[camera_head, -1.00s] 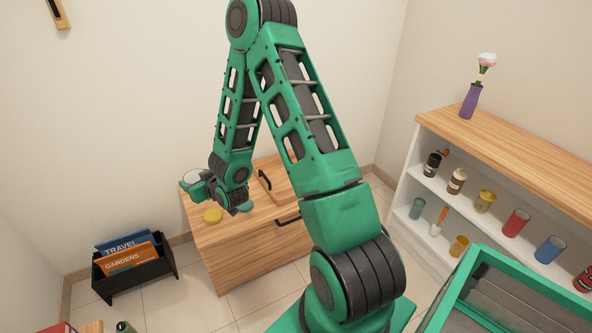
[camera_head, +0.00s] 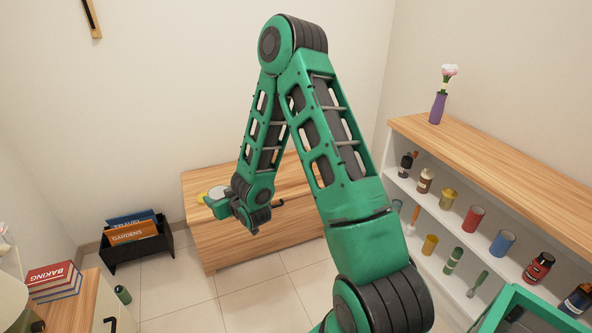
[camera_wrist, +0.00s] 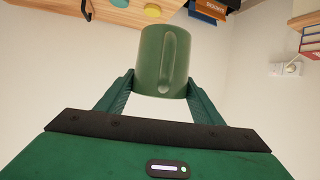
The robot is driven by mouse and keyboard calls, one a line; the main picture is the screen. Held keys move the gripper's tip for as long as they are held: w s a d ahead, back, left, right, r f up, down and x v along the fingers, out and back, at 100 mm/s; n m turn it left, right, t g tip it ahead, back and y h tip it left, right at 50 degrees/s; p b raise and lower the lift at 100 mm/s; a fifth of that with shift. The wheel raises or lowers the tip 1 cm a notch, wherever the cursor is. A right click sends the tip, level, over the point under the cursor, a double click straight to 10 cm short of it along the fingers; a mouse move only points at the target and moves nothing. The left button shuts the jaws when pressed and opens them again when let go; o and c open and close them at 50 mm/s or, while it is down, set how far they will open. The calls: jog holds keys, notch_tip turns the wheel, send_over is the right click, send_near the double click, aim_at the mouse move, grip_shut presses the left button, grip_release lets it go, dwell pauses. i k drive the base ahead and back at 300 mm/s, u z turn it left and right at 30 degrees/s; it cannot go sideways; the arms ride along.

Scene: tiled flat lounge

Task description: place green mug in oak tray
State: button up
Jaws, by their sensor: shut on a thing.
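My gripper (camera_wrist: 160,100) is shut on the green mug (camera_wrist: 152,60), with a finger on each side and the handle facing the wrist camera. The mug looks clear of the cabinet top. The oak tray cannot be made out clearly now; my arm covers the part of the cabinet top where a wooden, black-handled piece showed earlier.
A yellow disc (camera_head: 202,197) lies on the cabinet top; a green disc (camera_wrist: 118,2) shows near it in the wrist view. A black book rack (camera_head: 135,245) stands left. A shelf unit (camera_head: 480,150) with cups and bottles is right. Tiled floor (camera_head: 180,290) is open in front.

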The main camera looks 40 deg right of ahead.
aim_at(283, 175)
jog(key=k, duration=0.55)
jog(key=z, duration=1.25)
jog(key=i, duration=1.9)
jog(key=u, duration=1.25)
